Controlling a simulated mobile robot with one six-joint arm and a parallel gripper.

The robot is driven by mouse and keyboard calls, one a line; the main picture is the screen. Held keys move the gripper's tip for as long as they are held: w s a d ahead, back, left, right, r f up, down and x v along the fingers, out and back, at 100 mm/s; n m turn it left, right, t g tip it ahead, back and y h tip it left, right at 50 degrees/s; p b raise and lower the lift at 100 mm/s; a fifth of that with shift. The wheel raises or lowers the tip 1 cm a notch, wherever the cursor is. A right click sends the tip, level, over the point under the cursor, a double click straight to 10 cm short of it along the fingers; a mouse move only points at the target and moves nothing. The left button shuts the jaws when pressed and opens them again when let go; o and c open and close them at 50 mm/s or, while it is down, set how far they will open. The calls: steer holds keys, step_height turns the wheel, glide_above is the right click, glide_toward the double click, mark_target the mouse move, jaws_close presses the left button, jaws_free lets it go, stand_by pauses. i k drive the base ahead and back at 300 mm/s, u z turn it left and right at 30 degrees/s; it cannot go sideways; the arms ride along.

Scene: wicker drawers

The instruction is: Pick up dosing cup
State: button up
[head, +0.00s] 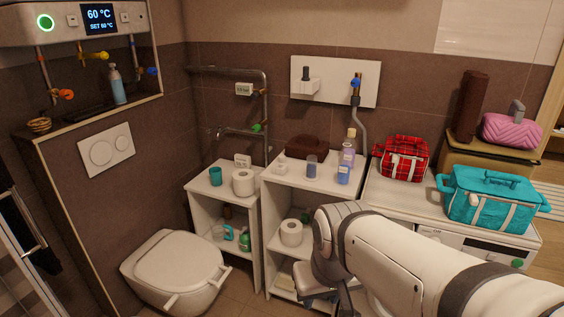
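I cannot tell for certain which thing is the dosing cup. A small dark blue, cup-like container (311,165) stands upright on top of the middle white cabinet, beside the bottles. A teal cup (215,176) stands on the lower left cabinet. My arm reaches in from the lower right, and its wrist end is low in front of the middle cabinet. My gripper (318,293) is at this end, mostly hidden by my own arm, below and in front of both cups and apart from them. Its fingers cannot be made out.
Bottles (344,171) and a dark brown folded towel (307,147) share the middle cabinet top. The toilet (175,265) is at left. A washing machine bears a teal bag (490,203) and a red plaid bag (403,158).

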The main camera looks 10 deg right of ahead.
mark_target(311, 175)
steer(key=u, duration=0.05)
steer(key=i, duration=1)
steer(key=z, duration=0.05)
